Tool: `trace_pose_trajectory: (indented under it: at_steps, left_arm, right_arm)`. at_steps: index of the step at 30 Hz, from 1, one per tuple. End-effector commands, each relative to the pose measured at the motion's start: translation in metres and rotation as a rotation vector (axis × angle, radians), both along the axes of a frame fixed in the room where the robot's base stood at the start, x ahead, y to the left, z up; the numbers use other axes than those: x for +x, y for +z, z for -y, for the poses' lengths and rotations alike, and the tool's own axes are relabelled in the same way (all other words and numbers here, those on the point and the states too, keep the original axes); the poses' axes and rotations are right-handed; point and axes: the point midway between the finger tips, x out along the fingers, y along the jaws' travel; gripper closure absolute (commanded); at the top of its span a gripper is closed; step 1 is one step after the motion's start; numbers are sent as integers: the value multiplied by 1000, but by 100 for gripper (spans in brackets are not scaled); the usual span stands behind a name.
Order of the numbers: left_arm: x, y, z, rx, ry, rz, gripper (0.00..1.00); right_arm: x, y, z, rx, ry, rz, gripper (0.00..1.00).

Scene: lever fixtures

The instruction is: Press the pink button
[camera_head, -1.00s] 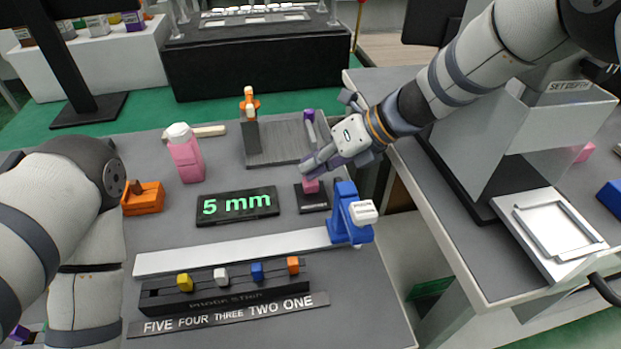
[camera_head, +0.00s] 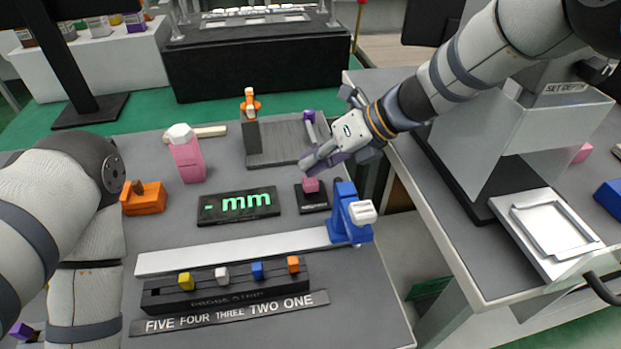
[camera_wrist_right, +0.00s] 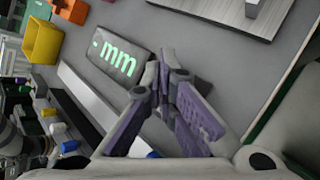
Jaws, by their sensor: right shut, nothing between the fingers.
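The pink button (camera_head: 311,185) sits on a small black base (camera_head: 314,203) right of the display. My right gripper (camera_head: 305,166) is shut and empty, its purple fingertips just above and behind the button in the head view. A small gap seems to show between them; I cannot tell for sure that they are apart. In the right wrist view the closed fingers (camera_wrist_right: 170,80) hide the button. The display (camera_head: 238,205) reads "- mm" in green. My left arm comes in at the left; a purple piece at the bottom left corner may be part of its gripper.
A probe strip (camera_head: 225,293) with coloured knobs, a pink bottle (camera_head: 187,155) and an orange block (camera_head: 144,198) share the table.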

Motion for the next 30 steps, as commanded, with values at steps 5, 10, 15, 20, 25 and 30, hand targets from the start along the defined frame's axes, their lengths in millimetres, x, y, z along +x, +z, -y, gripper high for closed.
trace_pose_trajectory:
  at_steps: [5,10,15,20,25,30]
  left_arm:
    - [1,1,0,0,0,5,65]
    - [2,2,0,0,0,6,65]
    - [7,7,0,0,0,26,65]
    - [12,12,0,0,0,43,65]
    - [16,15,0,0,0,56,65]
    - [16,15,0,0,0,56,65]
  right_arm:
    - [0,4,0,0,0,1,100]
    - [0,5,0,0,0,2,100]
    - [1,24,0,0,-1,8,100]
    - [1,40,0,0,0,7,100]
    - [0,53,0,0,-1,5,100]
    - [0,54,0,0,0,2,100]
